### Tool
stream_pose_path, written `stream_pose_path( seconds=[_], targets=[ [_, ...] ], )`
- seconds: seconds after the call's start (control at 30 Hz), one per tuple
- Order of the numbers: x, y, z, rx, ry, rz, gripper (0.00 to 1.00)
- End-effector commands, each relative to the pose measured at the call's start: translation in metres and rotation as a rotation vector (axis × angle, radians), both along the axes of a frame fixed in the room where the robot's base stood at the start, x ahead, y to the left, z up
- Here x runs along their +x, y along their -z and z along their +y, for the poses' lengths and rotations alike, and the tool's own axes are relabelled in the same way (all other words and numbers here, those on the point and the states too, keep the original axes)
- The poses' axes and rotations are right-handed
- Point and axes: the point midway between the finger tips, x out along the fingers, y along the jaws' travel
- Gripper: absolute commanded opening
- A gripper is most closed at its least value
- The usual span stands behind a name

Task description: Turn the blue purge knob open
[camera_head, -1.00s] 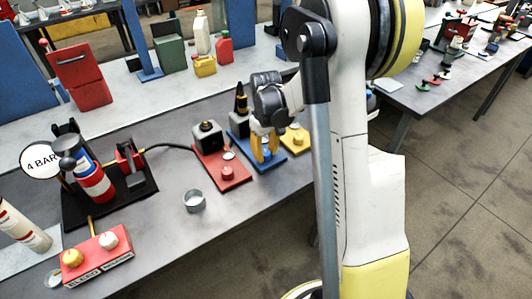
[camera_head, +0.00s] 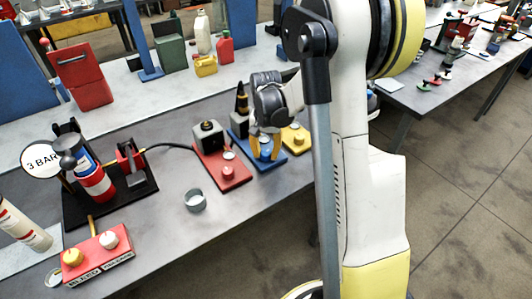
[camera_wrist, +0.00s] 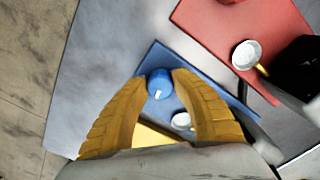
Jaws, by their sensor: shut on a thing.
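The blue purge knob (camera_wrist: 159,84) is round, with a small white mark on its top. In the wrist view it sits between the tips of my gripper's yellow fingers (camera_wrist: 159,80), which are shut on it. The knob stands on a blue plate (camera_wrist: 154,58). In the head view my gripper (camera_head: 266,154) reaches down over the blue plate (camera_head: 294,160), between a red plate and a yellow plate. The fingers partly hide the knob there.
The red plate (camera_head: 216,165) with a red knob (camera_head: 228,172) lies left of the blue one. The yellow plate (camera_head: 298,138) is to the right. A round sign (camera_head: 41,160) reads 3 BAR.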

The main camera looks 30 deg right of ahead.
Motion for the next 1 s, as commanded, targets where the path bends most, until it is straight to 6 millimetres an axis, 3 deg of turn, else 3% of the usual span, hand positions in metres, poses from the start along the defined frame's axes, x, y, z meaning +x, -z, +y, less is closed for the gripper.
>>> stream_pose_path(
  seconds=[0.4,0.97,1.0],
  targets=[
    [-0.0003,0.0005,0.0006,0.001,0.185,0.002,0.02],
    [-0.0004,0.0006,0.0008,0.001,0.211,0.002,0.02],
    [-0.0004,0.0006,0.0008,0.001,0.21,0.002,0.44]
  ],
)
